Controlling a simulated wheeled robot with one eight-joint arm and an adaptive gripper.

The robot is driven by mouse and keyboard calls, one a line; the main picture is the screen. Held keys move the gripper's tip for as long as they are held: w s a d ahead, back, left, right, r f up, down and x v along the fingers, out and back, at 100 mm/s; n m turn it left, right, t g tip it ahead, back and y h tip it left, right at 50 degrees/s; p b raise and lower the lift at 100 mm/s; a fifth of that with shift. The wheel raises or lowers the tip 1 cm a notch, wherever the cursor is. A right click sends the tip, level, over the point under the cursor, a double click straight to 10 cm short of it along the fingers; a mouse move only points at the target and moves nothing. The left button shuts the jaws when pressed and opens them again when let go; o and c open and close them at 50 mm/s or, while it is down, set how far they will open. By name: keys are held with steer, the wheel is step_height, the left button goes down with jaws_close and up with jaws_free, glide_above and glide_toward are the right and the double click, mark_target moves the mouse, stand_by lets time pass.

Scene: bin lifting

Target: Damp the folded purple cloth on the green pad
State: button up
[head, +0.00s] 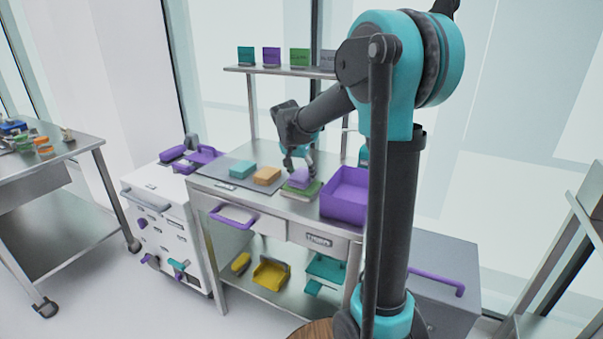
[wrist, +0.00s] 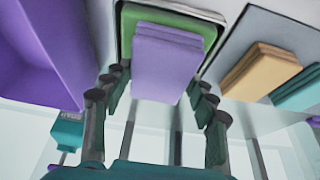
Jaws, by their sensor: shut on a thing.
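The folded purple cloth (head: 300,179) is on or just over the green pad (head: 313,189) on the metal workbench; I cannot tell whether they touch. In the wrist view the cloth (wrist: 167,68) sits between my fingers and covers most of the green pad (wrist: 200,25), whose edges show around it. My gripper (head: 298,160) points down and is shut on the purple cloth.
A teal folded cloth (head: 243,169) and an orange one (head: 267,176) lie to the left on a grey mat. A purple bin (head: 345,200) stands close on the right of the pad. A shelf (head: 285,71) with several coloured cards is behind.

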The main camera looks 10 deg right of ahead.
mark_target(301, 174)
steer(key=shift+f, duration=0.6)
stand_by(1.5)
steer(key=shift+r, duration=0.1)
steer(key=shift+r, duration=3.45)
